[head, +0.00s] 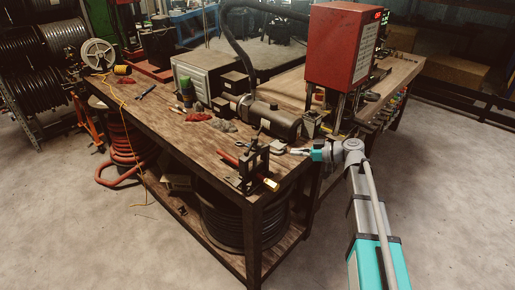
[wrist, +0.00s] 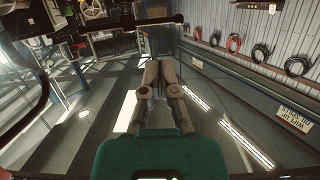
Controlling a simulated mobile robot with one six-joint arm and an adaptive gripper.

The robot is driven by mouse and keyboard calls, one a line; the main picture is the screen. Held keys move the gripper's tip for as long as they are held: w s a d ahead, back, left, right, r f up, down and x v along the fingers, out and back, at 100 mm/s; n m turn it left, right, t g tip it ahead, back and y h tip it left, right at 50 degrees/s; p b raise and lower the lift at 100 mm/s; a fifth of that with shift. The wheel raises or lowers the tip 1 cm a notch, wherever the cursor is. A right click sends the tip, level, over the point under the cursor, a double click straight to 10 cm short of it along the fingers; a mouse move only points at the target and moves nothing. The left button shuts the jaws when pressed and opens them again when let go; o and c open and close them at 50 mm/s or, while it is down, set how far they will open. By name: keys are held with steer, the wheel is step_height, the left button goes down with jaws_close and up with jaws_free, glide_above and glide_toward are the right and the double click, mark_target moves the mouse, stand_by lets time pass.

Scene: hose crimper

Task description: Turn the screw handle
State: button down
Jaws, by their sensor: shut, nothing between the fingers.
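A small black hose crimper (head: 248,170) stands at the near corner of the wooden workbench, with a red hose piece ending in a brass fitting (head: 271,184) across it. Its screw handle is too small and dark to make out clearly in the head view. A dark bar with a knobbed end (wrist: 150,21) crosses the top of the wrist view; I cannot tell for sure that it is the handle. My gripper (head: 293,151) is right of the crimper, apart from it, near the bench edge. In the wrist view its fingers (wrist: 156,64) are together, empty, below the bar.
The workbench (head: 165,122) carries a dark cylindrical motor (head: 275,120), a grey metal box (head: 205,76), red rags and small tools. A tall red machine (head: 346,45) stands behind my gripper. A large hose coil (head: 235,217) lies on the lower shelf. The floor at right is clear.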

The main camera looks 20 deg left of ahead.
steer(key=shift+w+a+r+n+y, duration=0.25)
steer(key=shift+r+n+y, duration=0.05)
steer(key=shift+r, duration=0.15)
steer(key=b, duration=0.3)
glide_toward(255, 145)
steer(key=s+a, duration=0.4)
steer(key=a, duration=0.3)
steer(key=shift+s+a+r, duration=0.2)
steer(key=shift+a+r, duration=0.1)
steer(key=shift+d, duration=0.1)
